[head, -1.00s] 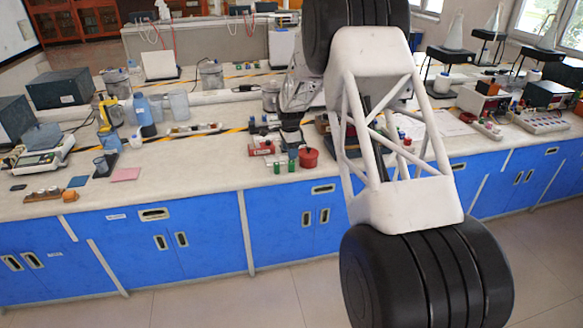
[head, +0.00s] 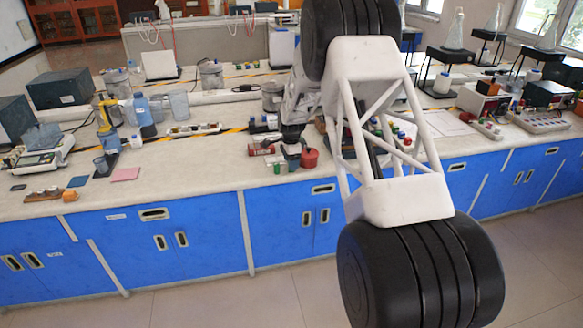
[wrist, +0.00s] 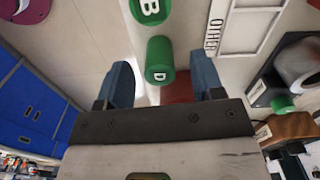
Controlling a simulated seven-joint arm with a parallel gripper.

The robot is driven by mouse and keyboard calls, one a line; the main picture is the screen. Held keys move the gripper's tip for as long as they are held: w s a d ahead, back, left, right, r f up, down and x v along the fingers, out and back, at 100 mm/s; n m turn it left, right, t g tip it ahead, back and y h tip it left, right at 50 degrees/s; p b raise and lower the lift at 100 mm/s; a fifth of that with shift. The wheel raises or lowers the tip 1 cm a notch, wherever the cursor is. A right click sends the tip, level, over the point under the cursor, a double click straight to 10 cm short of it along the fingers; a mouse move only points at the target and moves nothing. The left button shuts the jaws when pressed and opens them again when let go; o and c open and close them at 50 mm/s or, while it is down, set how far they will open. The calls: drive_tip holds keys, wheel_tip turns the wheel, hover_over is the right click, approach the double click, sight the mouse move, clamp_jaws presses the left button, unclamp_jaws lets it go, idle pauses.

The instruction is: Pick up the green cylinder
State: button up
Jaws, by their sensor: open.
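Two green cylinders show in the wrist view. One marked D (wrist: 160,55) lies in line with the gap between my fingers, and one marked B (wrist: 150,9) is beyond it at the top edge. My gripper (wrist: 162,72) is open, with a blue finger on each side of the D cylinder's line; I see no finger closed on it. In the head view my gripper (head: 292,148) is low over the bench by the green cylinders (head: 277,167), and it partly hides them. Whether the fingers are level with the D cylinder is hard to tell.
A red round pot (head: 310,158) stands close to the right of my gripper. A red holder (head: 262,149) is to the left. A white tray marked OTHER (wrist: 238,25) lies beside the cylinders. The bench front edge is near; bare bench (head: 210,170) lies left.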

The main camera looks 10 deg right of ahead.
drive_tip(key=shift+f, duration=1.35)
drive_tip(key=c, duration=1)
drive_tip(key=shift+r, duration=0.2)
drive_tip(key=shift+r, duration=0.5)
drive_tip(key=shift+s+r, duration=0.25)
drive_tip(key=shift+r, duration=0.35)
drive_tip(key=shift+s+r, duration=0.2)
drive_tip(key=shift+r, duration=0.35)
drive_tip(key=s, duration=0.5)
drive_tip(key=s+r, duration=0.1)
drive_tip(key=s, duration=0.4)
drive_tip(key=s+a, duration=0.1)
drive_tip(key=s, duration=0.4)
drive_tip(key=shift+r, duration=0.15)
